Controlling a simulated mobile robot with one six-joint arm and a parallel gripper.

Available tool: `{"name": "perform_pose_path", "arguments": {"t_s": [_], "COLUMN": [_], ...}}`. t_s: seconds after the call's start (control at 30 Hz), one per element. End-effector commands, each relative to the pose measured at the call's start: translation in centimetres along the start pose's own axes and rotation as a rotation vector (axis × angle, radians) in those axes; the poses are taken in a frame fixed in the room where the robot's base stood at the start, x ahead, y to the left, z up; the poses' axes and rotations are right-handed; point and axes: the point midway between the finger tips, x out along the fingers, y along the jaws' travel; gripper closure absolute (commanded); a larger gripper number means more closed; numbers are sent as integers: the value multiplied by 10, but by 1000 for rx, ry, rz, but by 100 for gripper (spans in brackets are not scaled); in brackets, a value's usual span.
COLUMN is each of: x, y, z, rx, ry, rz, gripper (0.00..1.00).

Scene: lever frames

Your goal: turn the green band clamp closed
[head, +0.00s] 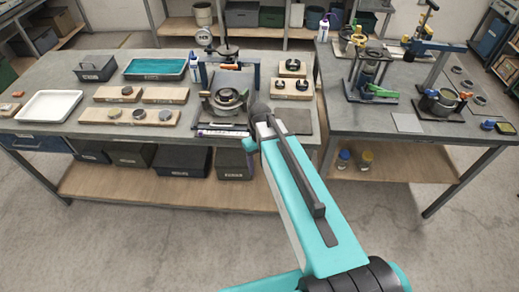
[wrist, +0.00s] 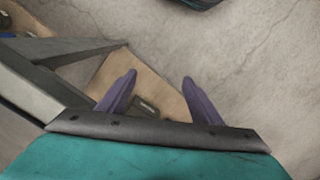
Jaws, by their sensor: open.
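A green handle (head: 383,91), which looks like part of the green band clamp, sits low on a dark framed fixture on the right-hand table in the head view. The band itself is too small to make out, so I cannot tell how far it is turned. My gripper (wrist: 160,92) shows in the wrist view with its two purple fingers apart and nothing between them. It points down past the table edge towards a lower shelf and the floor, away from the clamp. In the head view my arm hides the gripper.
The right table (head: 345,117) also holds a dark pot fixture (head: 440,102) and a tall blue-armed fixture. The left table (head: 60,128) carries a white tray (head: 49,106), a teal tray (head: 155,67) and a round clamp fixture (head: 225,100). Open floor lies in front.

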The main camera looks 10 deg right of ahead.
Motion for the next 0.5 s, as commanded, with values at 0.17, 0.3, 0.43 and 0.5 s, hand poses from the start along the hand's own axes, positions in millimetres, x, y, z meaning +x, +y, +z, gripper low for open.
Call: {"name": "perform_pose_path", "arguments": {"t_s": [0.17,0.3,0.43,0.5], "x": [63,108,148,169], "y": [-7,-14,-20,-24], "z": [29,54,80,94], "rx": [33,62,89,104], "ry": [-57,-103,-145,-168], "rz": [-14,-24,-32,-36], "gripper": [41,41,41,41]}}
